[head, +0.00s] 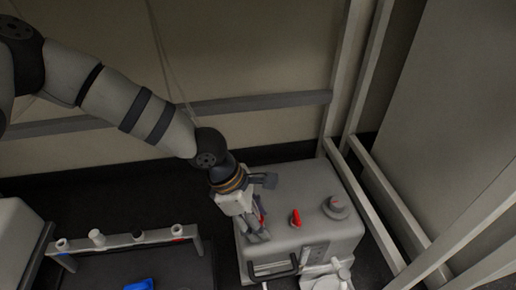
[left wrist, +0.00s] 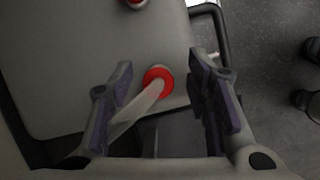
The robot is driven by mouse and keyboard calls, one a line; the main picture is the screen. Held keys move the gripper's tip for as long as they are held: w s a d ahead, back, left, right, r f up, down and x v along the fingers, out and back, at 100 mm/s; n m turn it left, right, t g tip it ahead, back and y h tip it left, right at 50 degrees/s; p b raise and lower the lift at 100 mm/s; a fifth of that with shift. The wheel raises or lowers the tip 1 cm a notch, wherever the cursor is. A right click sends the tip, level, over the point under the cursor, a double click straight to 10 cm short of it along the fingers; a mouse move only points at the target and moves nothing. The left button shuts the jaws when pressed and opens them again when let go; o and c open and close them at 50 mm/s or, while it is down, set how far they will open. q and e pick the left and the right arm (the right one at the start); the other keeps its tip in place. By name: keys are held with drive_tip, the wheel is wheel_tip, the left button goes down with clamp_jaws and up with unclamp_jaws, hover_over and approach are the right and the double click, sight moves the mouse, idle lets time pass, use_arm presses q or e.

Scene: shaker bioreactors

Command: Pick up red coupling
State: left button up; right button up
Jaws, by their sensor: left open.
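A red coupling (left wrist: 159,73) shows in the left wrist view as a red ring with a pale tube running from it toward the camera. It lies between the two spread fingers of my left gripper (left wrist: 160,82), with gaps on both sides. In the head view my left gripper (head: 258,232) points down over the left side of a grey box-shaped machine (head: 318,188). A bit of red (head: 262,212) shows beside its fingers, mostly hidden. A second red part (head: 296,218) stands on the machine's top. My right gripper is not in view.
A round grey knob (head: 336,206) stands on the machine's top at the right. A dark handle (head: 272,268) is on its front. A rack (head: 130,240) with several small fittings stands at the left, with a blue item (head: 140,284) below it. Frame posts (head: 362,80) rise behind.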

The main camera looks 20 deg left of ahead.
use_arm(q)
drive_tip(key=shift+r, duration=0.1)
drive_tip(key=c, duration=1.1)
drive_tip(key=shift+o, duration=0.2)
